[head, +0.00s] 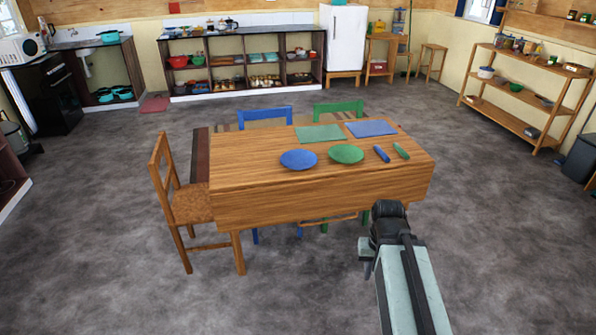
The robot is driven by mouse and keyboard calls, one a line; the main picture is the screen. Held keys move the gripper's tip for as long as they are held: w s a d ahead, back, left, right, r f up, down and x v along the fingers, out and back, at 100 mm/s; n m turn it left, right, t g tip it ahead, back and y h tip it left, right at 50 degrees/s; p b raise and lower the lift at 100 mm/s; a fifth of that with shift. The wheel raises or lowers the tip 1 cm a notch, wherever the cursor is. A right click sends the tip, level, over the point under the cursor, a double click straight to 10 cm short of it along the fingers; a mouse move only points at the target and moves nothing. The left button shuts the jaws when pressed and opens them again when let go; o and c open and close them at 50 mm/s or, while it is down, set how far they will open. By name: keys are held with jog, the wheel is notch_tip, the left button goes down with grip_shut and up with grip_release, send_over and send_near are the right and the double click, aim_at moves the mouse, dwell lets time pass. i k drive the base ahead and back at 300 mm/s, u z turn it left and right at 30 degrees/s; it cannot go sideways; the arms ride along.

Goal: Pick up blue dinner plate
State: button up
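The blue dinner plate (299,159) lies flat on the wooden table (320,207), left of the green plate (346,154) and apart from it. My arm reaches in from the lower right, in front of the table's right part. My gripper (367,269) shows only in small part at the arm's dark end, well short of the blue plate. I cannot make out its fingers or whether they are open. Nothing is seen touching the plate.
A green mat (320,134), a blue mat (371,128), a blue item (381,154) and a green item (401,151) lie on the table. A wooden chair (185,204) stands at its left; blue (265,115) and green (338,108) chairs stand behind. The grey floor in front is clear.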

aim_at(297, 159)
jog(key=u, duration=0.35)
jog(key=i, duration=0.8)
jog(key=u, duration=1.25)
jog(key=i, duration=1)
jog(key=u, duration=0.6)
jog(key=k, duration=0.8)
jog(key=u, duration=0.2)
jog(key=i, duration=0.8)
jog(key=z, duration=0.1)
